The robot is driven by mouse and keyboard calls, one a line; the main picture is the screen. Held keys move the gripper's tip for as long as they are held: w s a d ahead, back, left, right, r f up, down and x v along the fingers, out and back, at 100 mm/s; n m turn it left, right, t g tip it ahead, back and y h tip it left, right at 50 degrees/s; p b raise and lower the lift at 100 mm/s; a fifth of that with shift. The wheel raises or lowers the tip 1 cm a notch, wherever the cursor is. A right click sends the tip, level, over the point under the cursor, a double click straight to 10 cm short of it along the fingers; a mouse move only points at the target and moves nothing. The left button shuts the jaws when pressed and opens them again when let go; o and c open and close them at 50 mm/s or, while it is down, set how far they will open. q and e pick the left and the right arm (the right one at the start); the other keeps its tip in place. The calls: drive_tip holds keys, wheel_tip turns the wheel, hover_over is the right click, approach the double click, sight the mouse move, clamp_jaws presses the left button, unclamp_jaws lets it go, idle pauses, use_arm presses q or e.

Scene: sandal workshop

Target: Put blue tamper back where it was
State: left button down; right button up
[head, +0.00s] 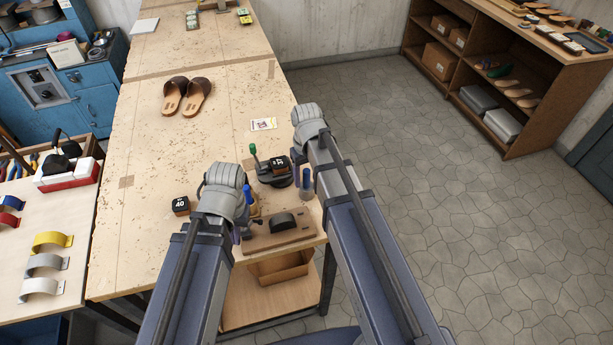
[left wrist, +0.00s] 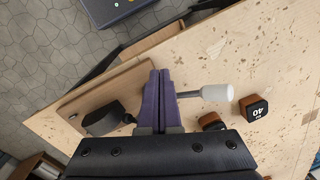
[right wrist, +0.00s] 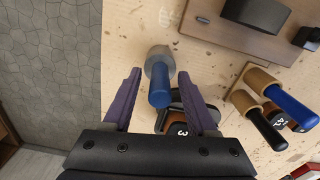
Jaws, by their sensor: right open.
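The blue tamper (head: 306,179), with a blue handle and round grey metal head, stands apparently upright near the right edge of the workbench (head: 140,150). In the right wrist view the tamper (right wrist: 160,92) shows between my right gripper's fingers (right wrist: 160,78), which are open and apart on both sides. My right gripper (head: 307,165) is over it in the head view. My left gripper (head: 241,226) is low near the bench front. In the left wrist view its fingers (left wrist: 158,85) are together. A white-handled tool (left wrist: 215,92) lies beyond them and does not appear gripped.
A wooden board with a dark curved block (head: 282,221) lies at the bench front. Black numbered blocks (head: 180,205) stand nearby. Sandals (head: 187,97) lie farther back; the bench's middle is clear.

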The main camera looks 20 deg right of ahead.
use_arm(q)
drive_tip(key=shift+r, duration=0.15)
use_arm(e)
drive_tip(key=shift+r, duration=0.1)
wheel_tip(320, 180, up, 12)
drive_tip(key=p, duration=1.2)
drive_tip(key=shift+r, duration=0.1)
use_arm(q)
wheel_tip(320, 180, up, 12)
use_arm(e)
drive_tip(key=s+a+n+h, duration=0.1)
drive_tip(key=s+a, duration=0.9)
drive_tip(key=s, duration=0.4)
drive_tip(key=shift+s+a, duration=0.25)
